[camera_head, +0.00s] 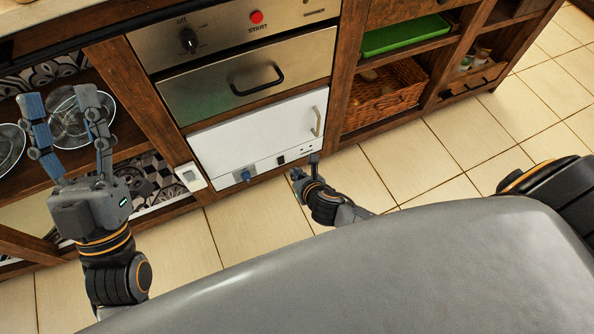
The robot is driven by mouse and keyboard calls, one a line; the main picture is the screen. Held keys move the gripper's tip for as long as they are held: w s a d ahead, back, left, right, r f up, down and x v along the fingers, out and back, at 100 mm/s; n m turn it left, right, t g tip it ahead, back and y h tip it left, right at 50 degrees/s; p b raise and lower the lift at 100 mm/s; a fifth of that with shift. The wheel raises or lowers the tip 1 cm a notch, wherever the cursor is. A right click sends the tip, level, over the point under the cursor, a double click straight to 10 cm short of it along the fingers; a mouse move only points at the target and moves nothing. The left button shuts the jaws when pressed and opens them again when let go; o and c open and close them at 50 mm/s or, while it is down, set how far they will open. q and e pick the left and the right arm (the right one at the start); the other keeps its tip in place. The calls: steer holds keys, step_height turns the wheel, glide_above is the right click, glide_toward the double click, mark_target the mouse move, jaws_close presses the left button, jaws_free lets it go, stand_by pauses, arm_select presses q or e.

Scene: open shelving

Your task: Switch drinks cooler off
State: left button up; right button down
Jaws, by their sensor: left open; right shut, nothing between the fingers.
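The white appliance that looks like the drinks cooler (250,125) sits under a steel drawer, its door closed with a pale handle at the right. Its lower front strip has a blue knob (246,175) and a small black switch (281,160). I cannot read the switch's position. My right gripper (307,168) is shut and empty, close to the lower right corner of the cooler, just right of the switch. Whether it touches the cooler I cannot tell. My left gripper (66,100) is open and empty, fingers up, in front of the left shelves.
A steel panel (215,35) above has a black dial and a red START button. Glass plates (72,125) stand on the left shelf. A white device (189,177) is on the post left of the cooler. A green tray (405,35) and wicker basket (390,95) are at right. The tiled floor is clear.

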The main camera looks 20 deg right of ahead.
arm_select(q)
steer(key=shift+w+d+f+g+y, duration=0.1)
steer(key=shift+w+f+g+y, duration=0.35)
steer(key=shift+w+f, duration=0.2)
arm_select(e)
steer(key=shift+s+r, duration=0.25)
arm_select(q)
steer(key=shift+h, duration=0.25)
